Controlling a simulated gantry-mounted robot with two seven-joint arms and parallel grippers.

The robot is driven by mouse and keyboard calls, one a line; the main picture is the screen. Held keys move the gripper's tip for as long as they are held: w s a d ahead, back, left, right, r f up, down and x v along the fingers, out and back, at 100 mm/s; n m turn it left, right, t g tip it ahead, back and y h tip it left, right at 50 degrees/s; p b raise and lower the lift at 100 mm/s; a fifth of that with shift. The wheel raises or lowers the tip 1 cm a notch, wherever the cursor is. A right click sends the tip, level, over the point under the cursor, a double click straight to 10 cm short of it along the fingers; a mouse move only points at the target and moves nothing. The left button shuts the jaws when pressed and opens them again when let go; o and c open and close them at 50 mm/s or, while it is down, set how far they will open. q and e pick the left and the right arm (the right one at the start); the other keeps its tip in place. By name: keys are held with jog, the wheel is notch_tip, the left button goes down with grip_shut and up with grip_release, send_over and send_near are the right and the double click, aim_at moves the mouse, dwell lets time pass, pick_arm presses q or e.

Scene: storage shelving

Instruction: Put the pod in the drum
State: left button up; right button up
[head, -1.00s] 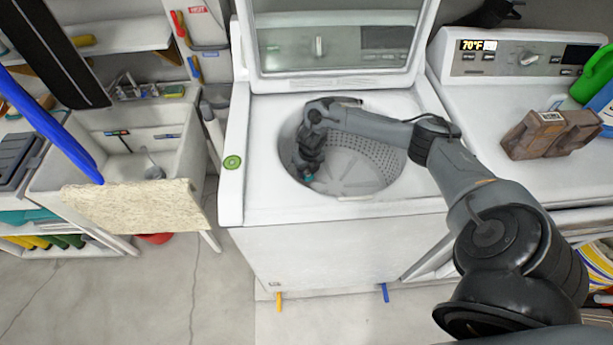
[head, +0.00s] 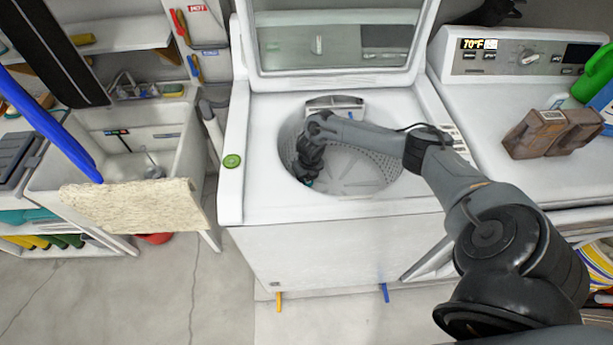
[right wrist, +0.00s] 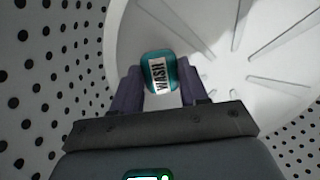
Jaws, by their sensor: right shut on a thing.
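The pod (right wrist: 159,72) is a small teal block with a white label reading WASH. In the right wrist view it sits between the fingertips of my right gripper (right wrist: 160,92), which is shut on it. In the head view my right gripper (head: 306,178) points down inside the open washer's drum (head: 350,172), near its left wall, and a bit of teal shows at its tips. The drum has a pale ribbed floor and perforated walls. I cannot tell whether the pod touches the floor. My left gripper is not in view.
The washer's lid (head: 335,45) stands open behind the drum. A round green item (head: 232,161) lies on the washer's left rim. A second machine with a brown box-like item (head: 550,132) stands at right. A sink (head: 140,150) is at left.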

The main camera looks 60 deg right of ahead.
jog(key=shift+f, duration=0.3)
jog(key=o, duration=1)
jog(key=shift+r, duration=0.15)
jog(key=shift+r, duration=0.25)
jog(key=r, duration=0.4)
jog(key=s+r+p, duration=0.1)
jog(key=r, duration=0.3)
jog(key=a+r, duration=0.1)
jog(key=r, duration=0.3)
jog(key=shift+s+r+p, duration=0.15)
jog(key=shift+s+p, duration=0.1)
jog(key=shift+p, duration=0.15)
